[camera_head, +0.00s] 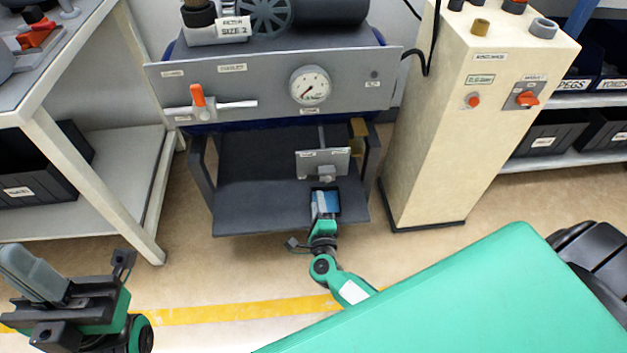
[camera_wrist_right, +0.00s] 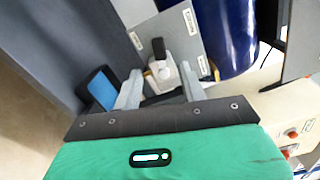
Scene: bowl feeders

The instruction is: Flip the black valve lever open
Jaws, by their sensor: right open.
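The black valve lever (camera_wrist_right: 159,48) stands up from a pale valve body (camera_wrist_right: 163,74) on a small grey plate in the right wrist view. In the head view that plate (camera_head: 312,163) stands above the dark lower shelf, and the lever is too small to make out. My right gripper (camera_wrist_right: 160,88) is open, its two fingers either side of the valve body's near end, with the lever just beyond the tips. I cannot tell whether they touch. In the head view my right gripper (camera_head: 325,193) is just in front of the plate. My left gripper (camera_head: 38,276) is at the lower left, far from the valve.
An orange-handled lever (camera_head: 198,96) and a round gauge (camera_head: 310,85) sit on the upper grey panel (camera_head: 265,92). A beige cabinet (camera_head: 430,130) stands right of the shelf. A blue, black-framed panel (camera_wrist_right: 100,88) is beside my right fingers. Open floor lies in front.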

